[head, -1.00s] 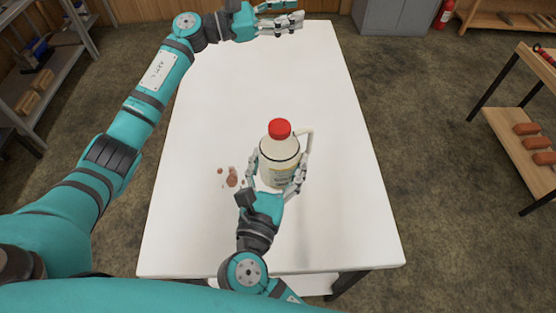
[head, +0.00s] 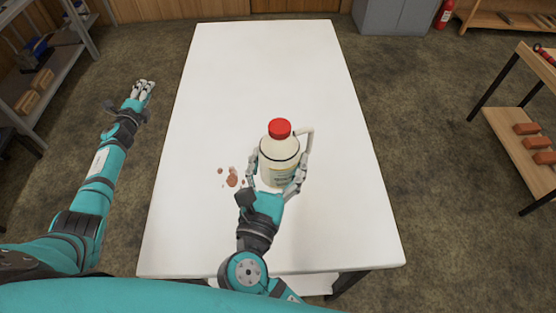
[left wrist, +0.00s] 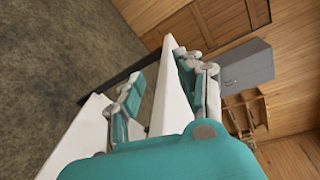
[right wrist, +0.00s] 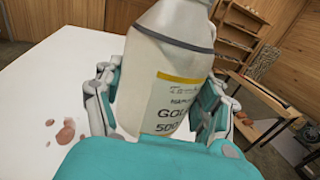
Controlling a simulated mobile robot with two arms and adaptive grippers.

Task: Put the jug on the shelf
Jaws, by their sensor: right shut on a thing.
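A cream jug (head: 279,163) with a red cap, a dark band and a handle on its right side is upright over the white table, in its near half. I cannot tell whether its base touches the table. My right gripper (head: 275,174) is shut on the jug's body, a finger on each side; the right wrist view shows the jug's label (right wrist: 180,100) between the fingers. My left gripper (head: 142,92) is empty and off the table's left edge; in the left wrist view its fingers (left wrist: 165,92) are apart. Shelf units stand at the left (head: 47,92) and right (head: 510,118).
The white table (head: 265,65) is clear beyond the jug. Brown spots (head: 232,178) mark its top left of the jug. A grey cabinet (head: 393,15), a red extinguisher (head: 444,14) and another wooden shelf (head: 500,17) stand at the back. Open floor lies between table and right shelf.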

